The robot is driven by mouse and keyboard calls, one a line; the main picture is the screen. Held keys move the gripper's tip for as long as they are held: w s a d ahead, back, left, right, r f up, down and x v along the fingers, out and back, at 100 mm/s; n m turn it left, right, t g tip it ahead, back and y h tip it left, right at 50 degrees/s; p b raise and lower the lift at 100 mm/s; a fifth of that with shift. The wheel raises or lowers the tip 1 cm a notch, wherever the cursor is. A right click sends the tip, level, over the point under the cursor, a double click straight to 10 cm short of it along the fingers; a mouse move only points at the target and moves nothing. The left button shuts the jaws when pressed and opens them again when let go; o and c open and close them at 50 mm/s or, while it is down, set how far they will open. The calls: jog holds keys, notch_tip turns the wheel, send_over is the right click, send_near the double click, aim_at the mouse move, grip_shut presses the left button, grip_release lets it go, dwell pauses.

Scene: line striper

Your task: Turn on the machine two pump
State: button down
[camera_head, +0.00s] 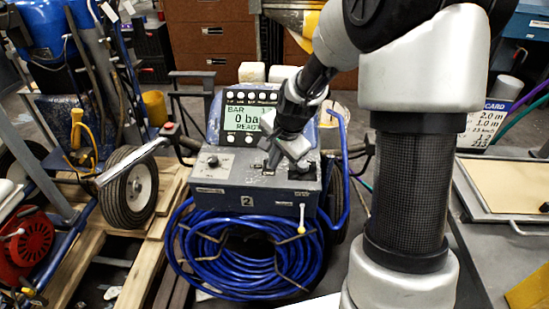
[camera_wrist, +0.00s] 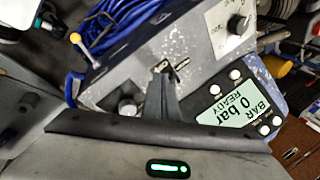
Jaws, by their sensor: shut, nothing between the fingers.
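Machine two is a blue-grey unit with a "2" on the front of its control box (camera_head: 247,200). Its display (camera_head: 243,119) reads "0 bar" and "READY", and also shows upside down in the wrist view (camera_wrist: 236,108). A small metal toggle (camera_wrist: 181,66) stands on the scuffed panel. A dark knob (camera_head: 302,172) is on the panel's right side, and a smaller knob (camera_head: 213,162) is on its left. My gripper (camera_head: 273,157) is shut and empty, low over the panel's middle. In the wrist view its fingertips (camera_wrist: 162,78) are close beside the toggle; contact cannot be told.
A coiled blue hose (camera_head: 245,250) hangs on the machine's front, with a yellow-tipped lever (camera_head: 301,230) above it. A wheeled blue machine (camera_head: 40,30) stands at left beside wooden pallets (camera_head: 150,255). A grey bench (camera_head: 490,240) is at right.

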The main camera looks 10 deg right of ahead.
jog(key=shift+w+r+p, duration=0.15)
jog(key=shift+r+p, duration=0.1)
jog(key=shift+p, duration=0.15)
jog(key=g+p, duration=0.1)
jog(key=p, duration=0.1)
jog(key=w+r+g+p, duration=0.1)
jog(key=p, duration=0.2)
jog(key=shift+d+y, duration=0.2)
jog(key=shift+y, duration=0.2)
jog(key=g+p, duration=0.1)
jog(key=w+p, duration=0.1)
jog(key=p, duration=0.1)
jog(key=shift+d+r+g+p, duration=0.15)
jog(key=shift+r+g+p, duration=0.15)
jog(key=shift+g, duration=0.1)
jog(key=p, duration=0.1)
jog(key=w+g, duration=0.1)
jog(key=g+y+p, duration=0.1)
jog(key=shift+w+d+f+m+p, duration=0.25)
jog(key=shift+w+f+m+p, duration=0.05)
jog(key=shift+w+m, duration=0.1)
jog(key=shift+w, duration=0.1)
jog(key=shift+f, duration=0.2)
jog(key=shift+r, duration=0.2)
